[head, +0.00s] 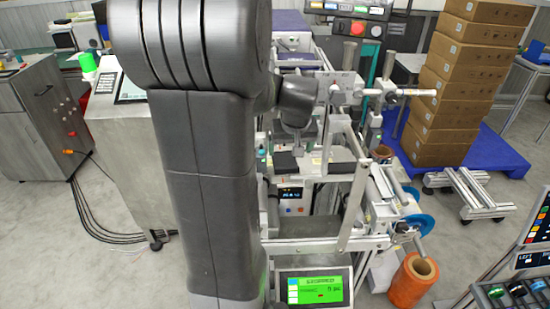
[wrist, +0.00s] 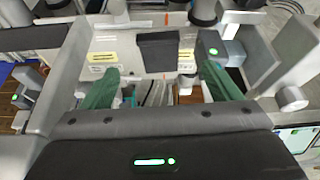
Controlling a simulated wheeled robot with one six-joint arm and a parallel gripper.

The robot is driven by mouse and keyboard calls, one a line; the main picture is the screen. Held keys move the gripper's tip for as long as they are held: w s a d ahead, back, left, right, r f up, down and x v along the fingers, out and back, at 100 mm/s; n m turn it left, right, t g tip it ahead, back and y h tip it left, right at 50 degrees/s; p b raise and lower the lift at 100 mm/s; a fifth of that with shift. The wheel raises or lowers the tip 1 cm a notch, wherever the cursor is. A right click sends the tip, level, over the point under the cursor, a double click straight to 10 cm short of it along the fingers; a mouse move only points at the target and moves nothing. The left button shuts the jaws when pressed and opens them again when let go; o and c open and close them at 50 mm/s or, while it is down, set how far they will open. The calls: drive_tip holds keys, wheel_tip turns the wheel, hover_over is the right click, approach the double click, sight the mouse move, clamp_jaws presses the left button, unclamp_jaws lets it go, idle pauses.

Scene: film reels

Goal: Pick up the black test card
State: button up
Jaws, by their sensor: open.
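A flat black square (wrist: 158,52), which looks like the black test card, lies on a pale metal plate (wrist: 110,50) in the wrist view. My gripper (wrist: 160,78) is open, with its two green fingers spread wide on either side of the picture's middle. The black square shows between and beyond the fingertips, and nothing is held. In the head view two dark flat pieces (head: 285,162) lie on the machine; I cannot tell which one is the card. My gripper's fingers cannot be made out there.
A machine with metal rails (head: 320,243) and rollers stands around my arm. A green-lit screen (head: 318,288) is at its front. An orange roll (head: 412,280) stands on the floor at right. Stacked cardboard boxes (head: 470,80) stand on a blue pallet (head: 500,150).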

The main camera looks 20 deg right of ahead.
sight(287, 172)
drive_tip(key=x, duration=0.8)
drive_tip(key=p+x, duration=0.1)
drive_tip(key=x, duration=0.3)
drive_tip(key=shift+s+d+f, duration=0.2)
drive_tip(key=shift+s+f, duration=0.1)
drive_tip(key=shift+f, duration=0.1)
drive_tip(key=c, duration=0.8)
drive_tip(key=shift+o, duration=0.2)
drive_tip(key=shift+r, duration=0.15)
